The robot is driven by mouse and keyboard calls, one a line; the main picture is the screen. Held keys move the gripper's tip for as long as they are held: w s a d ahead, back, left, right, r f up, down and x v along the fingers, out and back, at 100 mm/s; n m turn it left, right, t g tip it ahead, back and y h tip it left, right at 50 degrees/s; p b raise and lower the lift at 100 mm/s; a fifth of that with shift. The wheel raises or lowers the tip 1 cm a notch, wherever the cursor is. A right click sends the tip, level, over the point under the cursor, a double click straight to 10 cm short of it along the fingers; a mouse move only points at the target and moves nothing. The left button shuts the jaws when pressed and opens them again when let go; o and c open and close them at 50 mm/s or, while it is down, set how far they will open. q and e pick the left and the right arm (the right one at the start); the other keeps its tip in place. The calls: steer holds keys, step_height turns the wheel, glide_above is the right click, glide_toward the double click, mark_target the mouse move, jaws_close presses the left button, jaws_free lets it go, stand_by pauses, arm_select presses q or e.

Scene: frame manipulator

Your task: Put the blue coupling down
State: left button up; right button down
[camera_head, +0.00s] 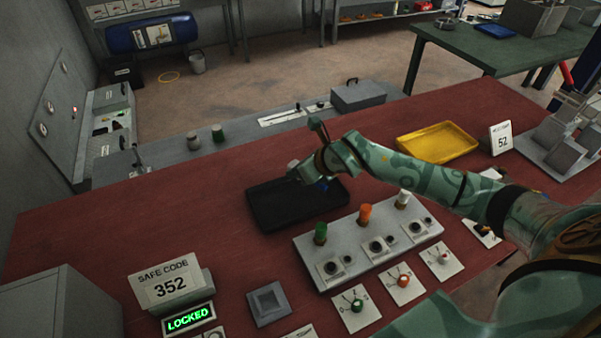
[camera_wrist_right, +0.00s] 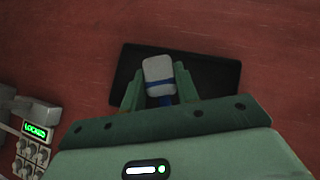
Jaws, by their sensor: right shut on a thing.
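My right gripper (camera_head: 308,174) reaches in from the right and is over the black tray (camera_head: 275,208) on the red table. In the right wrist view its two green fingers (camera_wrist_right: 159,92) are shut on the blue coupling (camera_wrist_right: 160,86), which shows a pale grey-white end and a blue band. The black tray also lies behind the coupling in the wrist view (camera_wrist_right: 215,76). I cannot tell whether the coupling touches the tray. My left gripper is not in view.
A grey panel (camera_head: 348,265) with green, orange and white knobs stands just in front of the tray. A yellow tray (camera_head: 437,143) lies at the back right. A "SAFE CODE 352" sign (camera_head: 168,284) and a LOCKED display (camera_head: 188,318) stand at front left. The table left of the tray is clear.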

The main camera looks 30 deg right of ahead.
steer(key=w+f, duration=0.1)
steer(key=f, duration=0.1)
steer(key=w+d+f+b, duration=0.1)
steer(key=w+f, duration=0.1)
steer(key=w+d+f+b, duration=0.1)
steer(key=f, duration=0.1)
steer(key=shift+w+f, duration=0.3)
steer(key=shift+w, duration=0.05)
steer(key=shift+f+b, duration=0.45)
steer(key=shift+f, duration=1)
steer(key=shift+f+b, duration=0.3)
steer(key=shift+f, duration=0.3)
steer(key=c, duration=1.1)
jaws_free()
steer(key=shift+o, duration=0.2)
steer(key=shift+r, duration=0.1)
